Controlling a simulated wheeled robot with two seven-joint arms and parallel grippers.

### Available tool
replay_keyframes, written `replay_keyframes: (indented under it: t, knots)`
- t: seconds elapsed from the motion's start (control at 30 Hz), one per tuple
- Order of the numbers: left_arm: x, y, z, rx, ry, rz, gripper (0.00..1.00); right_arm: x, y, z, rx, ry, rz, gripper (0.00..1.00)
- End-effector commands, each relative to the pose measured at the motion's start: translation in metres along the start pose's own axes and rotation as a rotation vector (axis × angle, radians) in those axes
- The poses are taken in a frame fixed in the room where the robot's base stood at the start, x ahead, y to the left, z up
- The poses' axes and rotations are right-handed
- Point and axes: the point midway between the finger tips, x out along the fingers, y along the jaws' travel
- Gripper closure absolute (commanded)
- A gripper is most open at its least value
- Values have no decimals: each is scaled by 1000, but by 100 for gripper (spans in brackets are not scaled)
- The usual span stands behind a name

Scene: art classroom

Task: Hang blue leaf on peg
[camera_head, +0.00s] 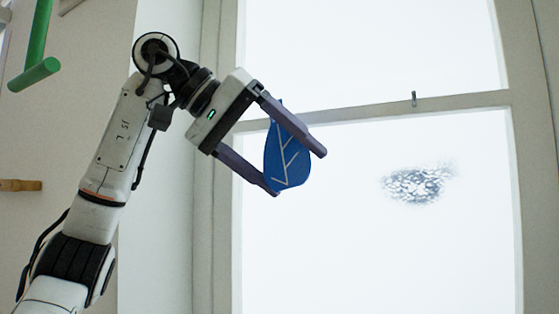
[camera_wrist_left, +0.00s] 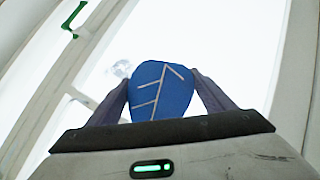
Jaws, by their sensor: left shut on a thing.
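The blue leaf (camera_head: 288,160), flat with pale vein lines, is held by my left gripper (camera_head: 297,172) in front of the window. Both fingers press on the leaf's edges. In the left wrist view the leaf (camera_wrist_left: 160,92) stands between the two purple-grey fingers (camera_wrist_left: 160,84). At the left of the head view, a short wooden peg (camera_head: 20,185) sticks out from the wall, well apart from the leaf. A green bent bar (camera_head: 36,72) is at the upper left. My right gripper is not in view.
A large bright window (camera_head: 370,240) fills the middle and right. Its pale crossbar (camera_head: 350,108) carries a small grey latch (camera_head: 413,98). A green bent piece (camera_wrist_left: 74,20) shows at the upper left of the left wrist view. The air around the leaf is clear.

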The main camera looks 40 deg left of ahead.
Motion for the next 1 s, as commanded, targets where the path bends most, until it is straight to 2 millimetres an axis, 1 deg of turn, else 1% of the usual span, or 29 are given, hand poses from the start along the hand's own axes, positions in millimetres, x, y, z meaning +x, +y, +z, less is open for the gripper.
replay_keyframes:
  t: [0.4,0.7,1.0]
  knots:
    - [17,-7,-17,-2,-1,0,47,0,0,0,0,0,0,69]
    - [26,-12,-21,1,0,1,47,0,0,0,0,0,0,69]
    - [27,-12,-22,1,1,1,47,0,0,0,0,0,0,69]
